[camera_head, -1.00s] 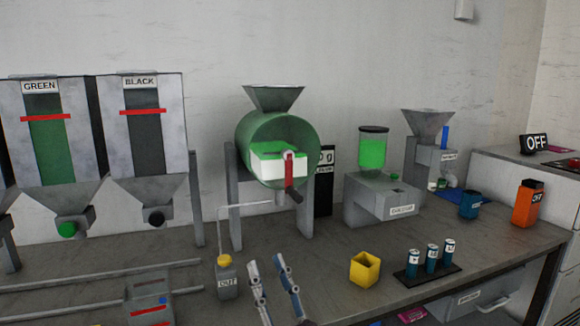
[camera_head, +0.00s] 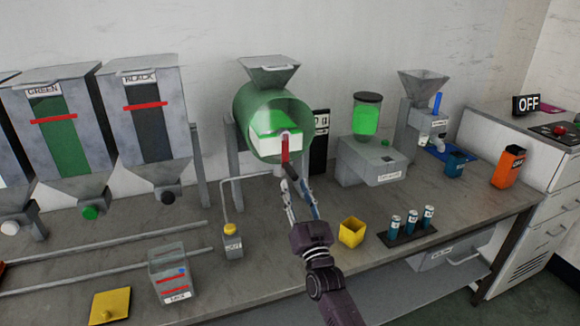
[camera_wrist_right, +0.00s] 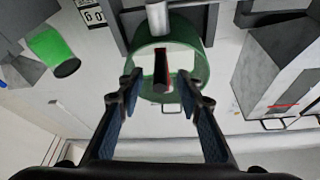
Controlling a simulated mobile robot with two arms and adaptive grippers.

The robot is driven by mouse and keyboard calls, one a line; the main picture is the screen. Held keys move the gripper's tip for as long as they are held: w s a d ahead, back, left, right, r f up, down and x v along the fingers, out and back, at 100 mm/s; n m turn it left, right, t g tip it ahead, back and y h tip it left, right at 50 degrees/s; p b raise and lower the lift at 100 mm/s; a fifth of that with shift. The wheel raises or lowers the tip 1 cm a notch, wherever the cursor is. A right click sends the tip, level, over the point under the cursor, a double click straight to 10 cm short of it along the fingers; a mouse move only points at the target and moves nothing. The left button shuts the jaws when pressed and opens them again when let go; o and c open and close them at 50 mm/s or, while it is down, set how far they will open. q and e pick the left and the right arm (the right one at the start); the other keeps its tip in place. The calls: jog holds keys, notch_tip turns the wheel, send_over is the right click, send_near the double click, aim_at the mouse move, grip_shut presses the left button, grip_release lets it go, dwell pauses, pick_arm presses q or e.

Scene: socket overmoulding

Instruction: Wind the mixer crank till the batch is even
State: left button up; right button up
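The mixer is a green drum (camera_head: 272,103) under a grey hopper. Its front shows a white batch (camera_head: 265,145) with green on top, in separate patches. The red crank (camera_head: 285,150) hangs down from the drum's front, with a dark handle (camera_head: 291,171) at its lower end. My right gripper (camera_head: 296,190) is open just below and in front of the handle. In the right wrist view the dark handle (camera_wrist_right: 162,78) shows between the open fingers (camera_wrist_right: 161,90), with a gap on both sides. Contact with the handle is not visible. My left gripper is out of view.
A bottle with a yellow cap (camera_head: 231,242) stands left of my right arm. A yellow cup (camera_head: 351,232) and a rack (camera_head: 410,236) of blue cylinders stand to its right. The GREEN and BLACK hoppers (camera_head: 150,115) are at the left.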

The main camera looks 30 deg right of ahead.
aim_at(290, 171)
jog(key=p+x, duration=0.1)
jog(key=x, duration=0.5)
jog(key=shift+w+d, duration=0.1)
jog(key=shift+w, duration=0.1)
jog(key=shift+c, duration=0.6)
grip_shut()
